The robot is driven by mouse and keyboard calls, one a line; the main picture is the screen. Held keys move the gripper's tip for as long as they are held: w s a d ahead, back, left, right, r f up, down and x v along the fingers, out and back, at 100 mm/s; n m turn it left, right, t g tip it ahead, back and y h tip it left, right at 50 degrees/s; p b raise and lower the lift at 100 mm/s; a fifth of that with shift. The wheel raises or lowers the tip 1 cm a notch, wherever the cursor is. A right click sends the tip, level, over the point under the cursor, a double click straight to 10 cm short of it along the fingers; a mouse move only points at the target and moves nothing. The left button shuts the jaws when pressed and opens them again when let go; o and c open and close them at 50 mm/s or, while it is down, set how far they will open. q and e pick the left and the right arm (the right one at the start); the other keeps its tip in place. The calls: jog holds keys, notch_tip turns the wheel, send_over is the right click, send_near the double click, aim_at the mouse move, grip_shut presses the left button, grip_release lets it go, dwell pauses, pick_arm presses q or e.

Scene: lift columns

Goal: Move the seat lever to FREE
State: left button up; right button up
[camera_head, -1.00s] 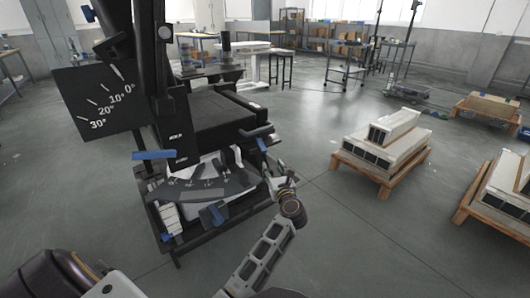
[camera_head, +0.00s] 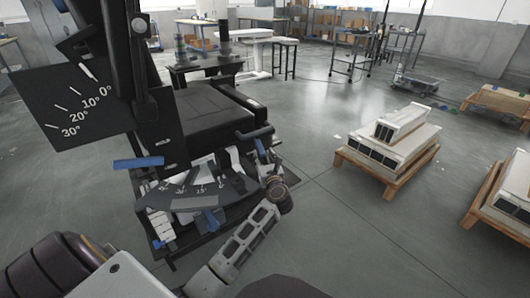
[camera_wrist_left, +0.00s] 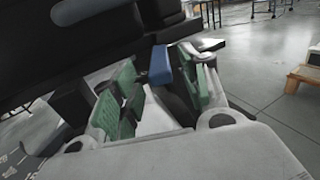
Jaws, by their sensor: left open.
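The seat unit has a black cushion (camera_head: 205,115) with a short black bar (camera_head: 255,132) at its right side. A blue lever grip (camera_head: 260,147) shows just below that bar. My left gripper (camera_head: 268,168) is beside the right side of the seat, close to the blue grip. In the left wrist view my left gripper (camera_wrist_left: 165,80) is open, its green pads to either side of the blue grip (camera_wrist_left: 160,65). I cannot tell whether the pads touch it. No FREE marking is readable. My right gripper is not in view.
A dark angle plate (camera_head: 75,105) marked 0° to 30° stands at the left. A blue tab (camera_head: 138,163) and a fan-shaped scale (camera_head: 190,195) with a blue piece (camera_head: 211,219) are in front of the seat. A loaded pallet (camera_head: 385,180) stands right; floor between is clear.

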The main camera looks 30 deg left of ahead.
pick_arm(q)
jog(key=shift+w+a, duration=0.35)
jog(key=shift+a, duration=0.1)
jog(key=shift+r, duration=0.1)
grip_shut()
